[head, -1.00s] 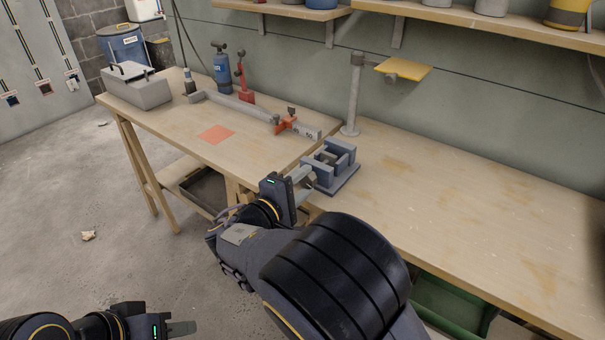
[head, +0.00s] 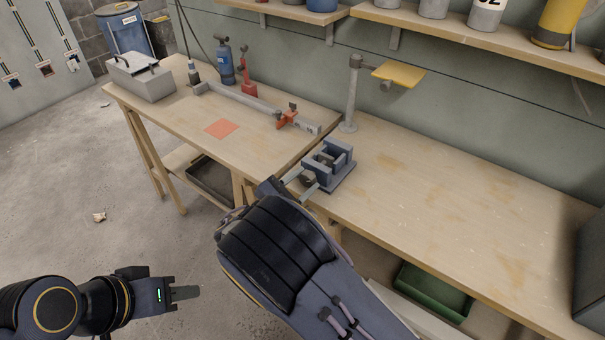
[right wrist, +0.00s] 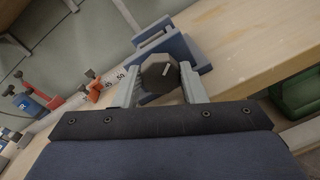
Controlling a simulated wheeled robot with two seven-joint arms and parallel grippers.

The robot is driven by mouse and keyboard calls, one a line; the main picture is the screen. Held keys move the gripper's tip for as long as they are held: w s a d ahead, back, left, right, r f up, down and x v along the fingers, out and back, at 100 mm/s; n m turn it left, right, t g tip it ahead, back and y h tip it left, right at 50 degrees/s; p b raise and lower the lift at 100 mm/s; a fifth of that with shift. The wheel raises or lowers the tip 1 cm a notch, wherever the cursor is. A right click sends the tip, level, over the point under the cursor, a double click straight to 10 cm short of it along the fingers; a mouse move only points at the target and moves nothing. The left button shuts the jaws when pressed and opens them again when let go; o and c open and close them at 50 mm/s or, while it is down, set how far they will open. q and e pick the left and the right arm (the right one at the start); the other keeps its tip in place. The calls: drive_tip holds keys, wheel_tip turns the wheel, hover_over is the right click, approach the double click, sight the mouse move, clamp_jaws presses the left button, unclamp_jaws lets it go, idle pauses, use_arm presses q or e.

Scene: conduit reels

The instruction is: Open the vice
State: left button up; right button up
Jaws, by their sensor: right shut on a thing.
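The blue-grey vice (head: 341,172) stands at the front edge of the workbench, near the middle of the head view. Its dark faceted knob (right wrist: 160,75) has a pale line on its face and points towards me. My right gripper (head: 309,180) is shut on the knob, one finger on each side, as the right wrist view (right wrist: 162,84) shows.
On the left bench lie a long grey bar (head: 240,101) with a red clamp (head: 287,119), an orange sheet (head: 221,128) and a grey toolbox (head: 141,80). A post with a yellow plate (head: 398,75) stands behind the vice. The bench right of the vice is clear.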

drive_tip(key=n+p, duration=0.4)
drive_tip(key=n, duration=0.1)
use_arm(q)
wheel_tip(320, 180, up, 7)
drive_tip(key=p, duration=0.2)
use_arm(e)
drive_tip(key=n, duration=0.5)
drive_tip(key=shift+f+h, duration=0.2)
drive_tip(key=shift+h, duration=0.1)
drive_tip(key=shift+n, duration=0.3)
drive_tip(key=o, duration=1)
use_arm(q)
drive_tip(key=shift+a, duration=0.1)
use_arm(e)
drive_tip(key=shift+s+a, duration=0.1)
drive_tip(key=shift+s, duration=0.05)
